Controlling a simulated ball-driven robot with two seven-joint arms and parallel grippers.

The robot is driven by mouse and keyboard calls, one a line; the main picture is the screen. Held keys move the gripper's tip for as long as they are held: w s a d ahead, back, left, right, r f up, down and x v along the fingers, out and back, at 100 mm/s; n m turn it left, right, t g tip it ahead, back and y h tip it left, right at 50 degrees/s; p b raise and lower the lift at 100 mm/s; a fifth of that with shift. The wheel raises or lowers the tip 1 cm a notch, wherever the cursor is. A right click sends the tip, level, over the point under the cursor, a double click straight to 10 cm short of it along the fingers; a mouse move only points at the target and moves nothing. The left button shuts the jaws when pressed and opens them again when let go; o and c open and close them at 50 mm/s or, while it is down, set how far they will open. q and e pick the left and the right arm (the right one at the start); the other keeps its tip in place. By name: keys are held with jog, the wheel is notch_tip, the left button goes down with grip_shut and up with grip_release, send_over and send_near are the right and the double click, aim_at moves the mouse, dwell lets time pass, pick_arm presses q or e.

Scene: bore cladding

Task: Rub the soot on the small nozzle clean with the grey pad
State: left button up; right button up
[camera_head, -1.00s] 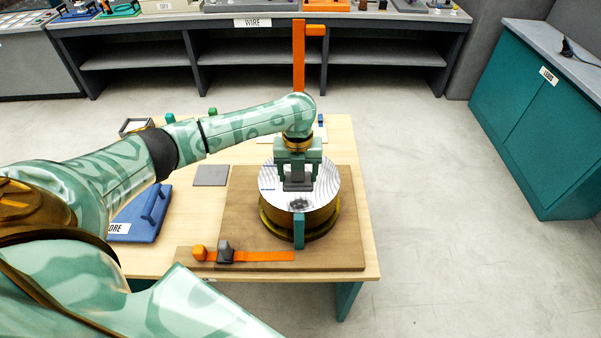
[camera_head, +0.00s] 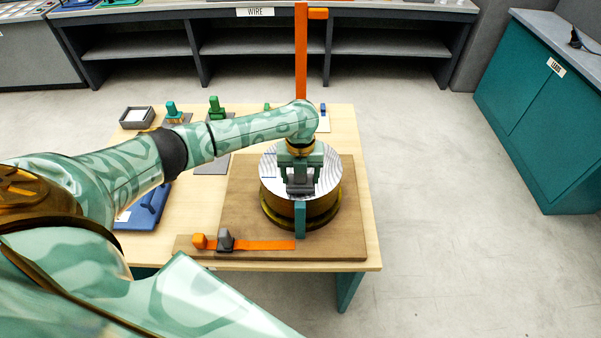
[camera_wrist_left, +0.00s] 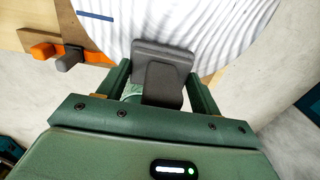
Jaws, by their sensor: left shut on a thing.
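The small nozzle is a round brass body with a silver, finely ridged top (camera_head: 273,182), standing on a brown board. My left gripper (camera_head: 300,180) is over the front part of this top, shut on the grey pad (camera_head: 300,190). In the wrist view the pad (camera_wrist_left: 160,72) sits between the two green fingers, against or just above the ridged face (camera_wrist_left: 225,30); I cannot tell if it touches. My right gripper is out of view.
An orange upright post (camera_head: 301,60) rises behind the nozzle. An orange strap with a grey clasp (camera_head: 226,240) lies on the brown board (camera_head: 340,240) at front left. A blue tray (camera_head: 147,208) and a grey box (camera_head: 137,117) are on the table's left. Floor right of the table is clear.

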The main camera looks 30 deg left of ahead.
pick_arm(q)
jog(key=shift+f, duration=0.5)
jog(key=shift+r, duration=0.1)
jog(key=shift+s+a+r+p, duration=0.2)
jog(key=shift+s+a+p, duration=0.05)
jog(key=shift+a+p, duration=0.15)
jog(key=shift+s+a+f, duration=0.1)
jog(key=shift+w+d+f, duration=0.1)
jog(key=shift+w+d, duration=0.25)
jog(key=shift+d, duration=0.2)
jog(key=shift+w+d, duration=0.35)
jog(key=shift+d, duration=0.2)
jog(key=shift+s+a, duration=0.1)
jog(key=shift+a, duration=0.05)
